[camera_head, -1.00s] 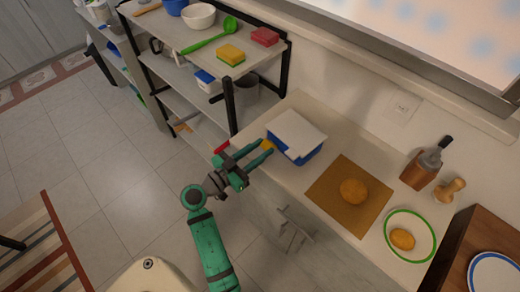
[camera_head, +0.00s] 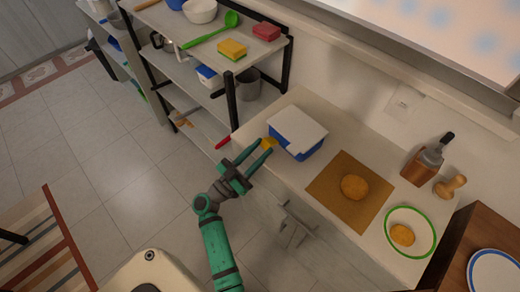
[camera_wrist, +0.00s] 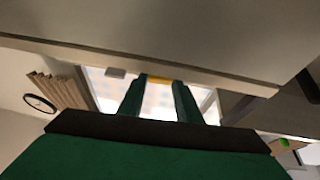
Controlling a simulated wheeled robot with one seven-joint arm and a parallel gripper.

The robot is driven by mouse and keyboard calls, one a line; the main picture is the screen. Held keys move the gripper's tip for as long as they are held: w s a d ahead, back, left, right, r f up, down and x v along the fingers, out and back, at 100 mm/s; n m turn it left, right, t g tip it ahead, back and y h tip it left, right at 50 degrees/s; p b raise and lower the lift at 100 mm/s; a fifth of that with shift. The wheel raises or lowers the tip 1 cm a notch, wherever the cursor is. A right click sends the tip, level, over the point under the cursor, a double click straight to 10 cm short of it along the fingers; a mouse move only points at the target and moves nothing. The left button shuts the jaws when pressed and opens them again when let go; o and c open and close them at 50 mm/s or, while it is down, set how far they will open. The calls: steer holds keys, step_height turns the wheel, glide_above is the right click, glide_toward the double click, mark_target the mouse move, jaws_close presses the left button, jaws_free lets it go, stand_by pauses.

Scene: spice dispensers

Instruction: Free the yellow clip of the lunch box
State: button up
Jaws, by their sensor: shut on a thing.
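The lunch box (camera_head: 297,132) has a white lid and a blue body and stands on the counter near its left end. The yellow clip (camera_head: 268,143) shows at the box's left side. My gripper (camera_head: 264,149) reaches up from the lower left, with its two green fingertips around the clip. In the wrist view, the yellow clip (camera_wrist: 159,79) lies between the fingertips (camera_wrist: 158,82). The fingers are shut on it. I cannot tell whether the clip still touches the box, as the fingers cover part of that side.
A red-handled thing (camera_head: 222,142) lies at the counter's left edge. A brown board (camera_head: 330,190) with a round bread (camera_head: 354,187) is right of the box. A green-rimmed plate (camera_head: 387,222) stands farther right. A shelf (camera_head: 185,75) stands at the left.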

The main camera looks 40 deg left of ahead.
steer(key=o, duration=1)
steer(key=shift+o, duration=0.2)
steer(key=v, duration=1.1)
